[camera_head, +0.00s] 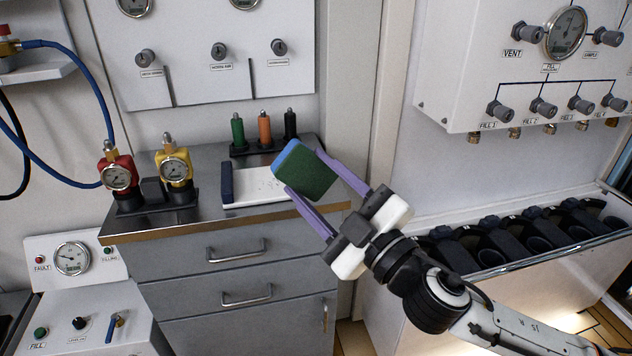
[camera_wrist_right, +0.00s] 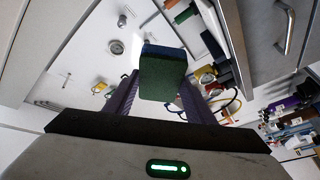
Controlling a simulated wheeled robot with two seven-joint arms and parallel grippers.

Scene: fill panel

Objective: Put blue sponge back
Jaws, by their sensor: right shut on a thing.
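The blue sponge (camera_head: 307,172), blue on one side and dark green on the other, is held tilted between the purple fingers of my right gripper (camera_head: 312,176). In the head view it shows above the right part of a white tray (camera_head: 258,196) with a dark blue end, on the grey cabinet top. Whether it touches the tray is hard to tell; it looks raised. In the right wrist view the sponge (camera_wrist_right: 163,73) sits between both fingers, green face toward the camera. My left gripper is not in view.
Green, orange and black bottles (camera_head: 264,130) stand in a black holder behind the tray. Red (camera_head: 117,172) and yellow (camera_head: 174,166) gauge regulators stand to the left. A white fill panel (camera_head: 540,70) hangs at the right, above a row of black holders (camera_head: 520,235).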

